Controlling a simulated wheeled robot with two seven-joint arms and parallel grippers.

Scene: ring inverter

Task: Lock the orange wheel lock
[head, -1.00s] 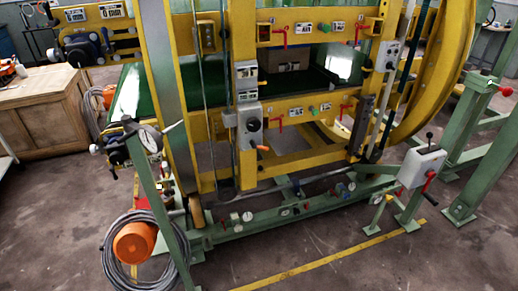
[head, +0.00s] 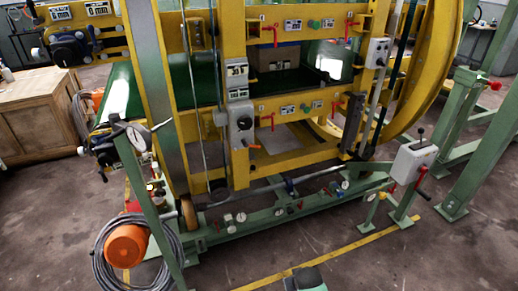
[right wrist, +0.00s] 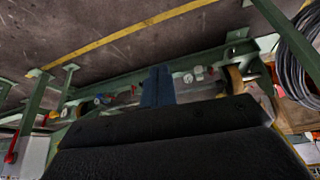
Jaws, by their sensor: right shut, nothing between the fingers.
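In the head view a large orange drum (head: 126,245) sits low at the left by a hose coil. A small orange lever (head: 254,146) sticks out from a grey box with a black dial (head: 244,123) on the yellow frame. I cannot tell which orange part is the wheel lock. My right gripper (right wrist: 158,73) shows in the right wrist view with its blue fingers shut and empty, apart from the orange parts. A green and grey part at the bottom of the head view seems to be my arm. My left gripper is out of view.
A green base rail (head: 265,218) with gauges and valves runs below the yellow frame (head: 290,160). A grey box with a red handle (head: 412,163) stands on a green post at the right. The floor in front, with a yellow line (head: 320,262), is clear.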

